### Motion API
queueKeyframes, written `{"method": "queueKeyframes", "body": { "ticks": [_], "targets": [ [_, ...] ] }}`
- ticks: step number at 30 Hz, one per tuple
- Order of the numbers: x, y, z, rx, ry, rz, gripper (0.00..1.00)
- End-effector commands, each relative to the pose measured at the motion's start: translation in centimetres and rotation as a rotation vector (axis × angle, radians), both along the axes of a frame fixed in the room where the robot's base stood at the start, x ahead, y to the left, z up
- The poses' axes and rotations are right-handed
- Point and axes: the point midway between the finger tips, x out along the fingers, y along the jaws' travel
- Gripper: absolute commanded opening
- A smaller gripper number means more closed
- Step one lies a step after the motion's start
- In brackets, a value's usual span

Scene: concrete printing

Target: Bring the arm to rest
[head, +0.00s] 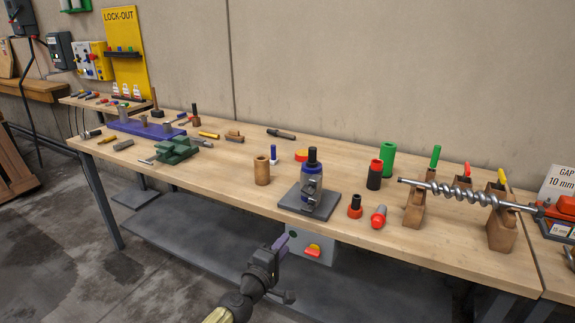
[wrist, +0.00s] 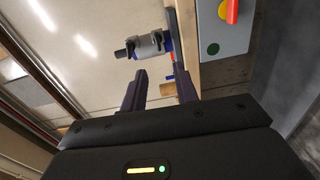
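My gripper (head: 285,270) hangs in front of the workbench's front edge, below the level of its top, at the lower middle of the head view. In the wrist view its two dark fingers (wrist: 162,88) stand apart with nothing held between them. The workbench (head: 340,210) has a light wooden top. A blue-grey device on a dark base plate (head: 310,200) stands on it, just beyond my gripper. That device also shows in the wrist view (wrist: 148,46), beyond the fingertips.
A grey switch box (head: 312,250) with a red and yellow knob is below the bench edge, close to my gripper. A steel auger (head: 460,192) lies across wooden blocks at the right. A green vise (head: 176,150) stands at the left. The floor at the lower left is clear.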

Motion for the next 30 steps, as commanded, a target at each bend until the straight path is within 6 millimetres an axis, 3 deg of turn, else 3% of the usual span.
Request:
{"method": "queueKeyframes", "body": {
  "ticks": [5, 7, 12, 15, 21, 26, 30],
  "targets": [
    [0.0, -6.1, -2.6, 0.096, 0.087, -0.146, 0.30],
    [-0.5, -9.6, -4.5, 0.162, 0.145, -0.237, 0.30],
    [-3.4, -16.4, -9.1, 0.338, 0.291, -0.445, 0.30],
    [-5.6, -19.0, -11.3, 0.446, 0.368, -0.550, 0.30],
    [-10.1, -21.4, -14.3, 0.665, 0.509, -0.716, 0.30],
    [-13.2, -21.3, -15.1, 0.840, 0.603, -0.801, 0.30],
    [-15.2, -20.5, -14.6, 0.987, 0.668, -0.840, 0.30]
  ]
}}
